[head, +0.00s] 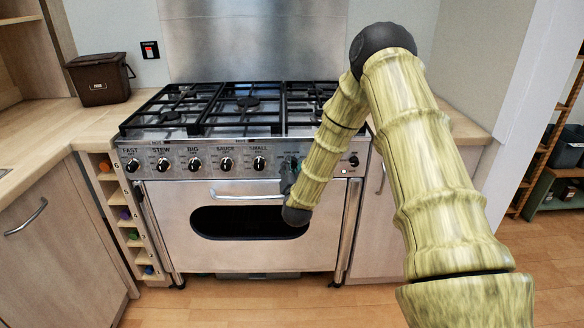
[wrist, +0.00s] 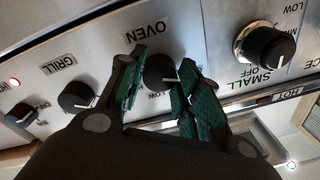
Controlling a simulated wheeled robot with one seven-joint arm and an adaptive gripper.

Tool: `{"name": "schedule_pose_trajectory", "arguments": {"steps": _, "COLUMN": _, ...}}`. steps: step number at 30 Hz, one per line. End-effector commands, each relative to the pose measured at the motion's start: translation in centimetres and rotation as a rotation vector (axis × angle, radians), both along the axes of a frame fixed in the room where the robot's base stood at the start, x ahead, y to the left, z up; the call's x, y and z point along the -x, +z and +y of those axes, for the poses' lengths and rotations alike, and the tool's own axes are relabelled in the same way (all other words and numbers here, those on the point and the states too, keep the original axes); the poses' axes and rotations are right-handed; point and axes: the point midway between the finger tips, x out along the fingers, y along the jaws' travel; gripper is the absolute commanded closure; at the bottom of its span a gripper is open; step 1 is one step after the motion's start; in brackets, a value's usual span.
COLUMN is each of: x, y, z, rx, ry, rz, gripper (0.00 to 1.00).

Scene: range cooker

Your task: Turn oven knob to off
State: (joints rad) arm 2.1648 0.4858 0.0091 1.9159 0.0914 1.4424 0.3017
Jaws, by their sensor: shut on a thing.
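The oven knob (wrist: 158,80) is a dark round knob under the OVEN label in the wrist view, which shows the panel roughly upside down. My gripper (wrist: 163,64) has its green-padded fingers on either side of this knob and is shut on it. The fingers partly cover the dial markings; a LOW mark shows by the knob, but I cannot read its exact setting. In the head view my gripper (head: 289,176) is at the right part of the cooker's front panel (head: 205,151), and my arm and gripper largely hide the oven knob.
The small-burner knob (wrist: 265,46) and the grill knob (wrist: 77,96) flank the oven knob. The oven door handle (head: 240,196) runs below the panel. Black pan grates (head: 205,110) cover the hob. A brown bin (head: 100,80) stands on the left counter. The floor in front is clear.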

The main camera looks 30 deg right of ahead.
Motion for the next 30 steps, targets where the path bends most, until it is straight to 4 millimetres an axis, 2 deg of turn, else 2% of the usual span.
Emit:
{"name": "schedule_pose_trajectory", "arguments": {"steps": 15, "x": 0.19, "y": -0.41, "z": 0.02, "rx": 0.013, "ry": 0.0, "rz": 0.016, "gripper": 0.9}}
{"name": "schedule_pose_trajectory", "arguments": {"steps": 16, "x": 0.19, "y": -0.4, "z": 0.01, "rx": 0.013, "ry": 0.0, "rz": 0.016, "gripper": 0.61}}
{"name": "schedule_pose_trajectory", "arguments": {"steps": 19, "x": 0.16, "y": -0.35, "z": 0.01, "rx": 0.012, "ry": 0.0, "rz": 0.015, "gripper": 0.45}}
{"name": "schedule_pose_trajectory", "arguments": {"steps": 30, "x": 0.27, "y": -0.15, "z": 0.14, "rx": 0.013, "ry": 0.0, "rz": 0.011, "gripper": 0.45}}
